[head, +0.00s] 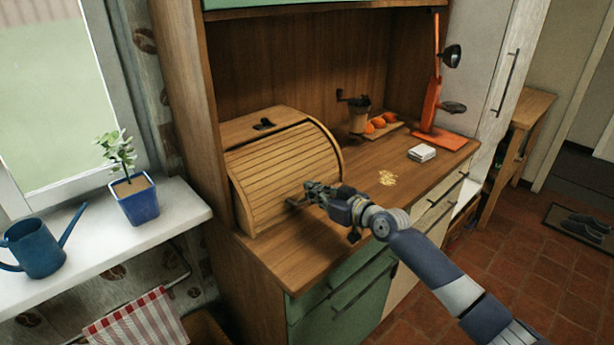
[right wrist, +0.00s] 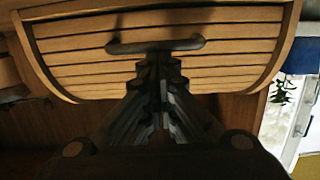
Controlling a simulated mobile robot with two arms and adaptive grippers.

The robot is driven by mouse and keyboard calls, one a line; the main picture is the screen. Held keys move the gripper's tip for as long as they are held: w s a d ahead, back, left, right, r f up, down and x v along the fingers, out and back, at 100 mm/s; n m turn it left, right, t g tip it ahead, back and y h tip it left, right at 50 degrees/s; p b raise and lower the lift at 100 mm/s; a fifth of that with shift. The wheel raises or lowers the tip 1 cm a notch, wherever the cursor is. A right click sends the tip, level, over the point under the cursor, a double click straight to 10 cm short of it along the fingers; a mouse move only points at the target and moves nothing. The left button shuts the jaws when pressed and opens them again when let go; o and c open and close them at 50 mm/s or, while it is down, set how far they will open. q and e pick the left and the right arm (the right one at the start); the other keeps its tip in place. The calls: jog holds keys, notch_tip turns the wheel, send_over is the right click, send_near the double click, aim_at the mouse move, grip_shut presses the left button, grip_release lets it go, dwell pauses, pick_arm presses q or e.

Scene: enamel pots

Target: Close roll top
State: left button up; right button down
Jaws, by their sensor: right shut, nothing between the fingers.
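The wooden roll top (head: 270,175) is the slatted curved front of a bread box (head: 262,125) on the left of the cabinet counter. Its slats cover the front down to near the counter; I cannot tell whether a small gap is left at the bottom edge. The dark handle bar (head: 297,201) is low on the slats, and it shows across the slats in the right wrist view (right wrist: 120,47). My right gripper (head: 311,191) is shut and empty, with its fingertips (right wrist: 158,58) at the handle; contact is unclear. My left gripper is out of view.
A coffee grinder (head: 358,114), oranges on a board (head: 396,128), an orange lamp (head: 432,120) and a white stack (head: 421,153) stand right of the box. Yellowish bits (head: 387,178) lie on the counter (head: 285,255). A potted plant (head: 137,200) and watering can (head: 38,248) stand left.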

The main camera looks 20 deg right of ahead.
jog(key=shift+s+a+f, duration=0.1)
jog(key=shift+s+f, duration=0.05)
jog(key=shift+f, duration=0.55)
jog(key=shift+r, duration=0.1)
notch_tip(320, 180, up, 5)
jog(key=w+p, duration=0.1)
jog(key=p, duration=0.3)
jog(key=s+d+f+b, duration=0.1)
jog(key=s+d+b, duration=0.1)
jog(key=s, duration=0.7)
jog(key=shift+s+d+b, duration=0.15)
jog(key=shift+d+b, duration=0.15)
jog(key=shift+d, duration=0.35)
jog(key=shift+f, duration=0.1)
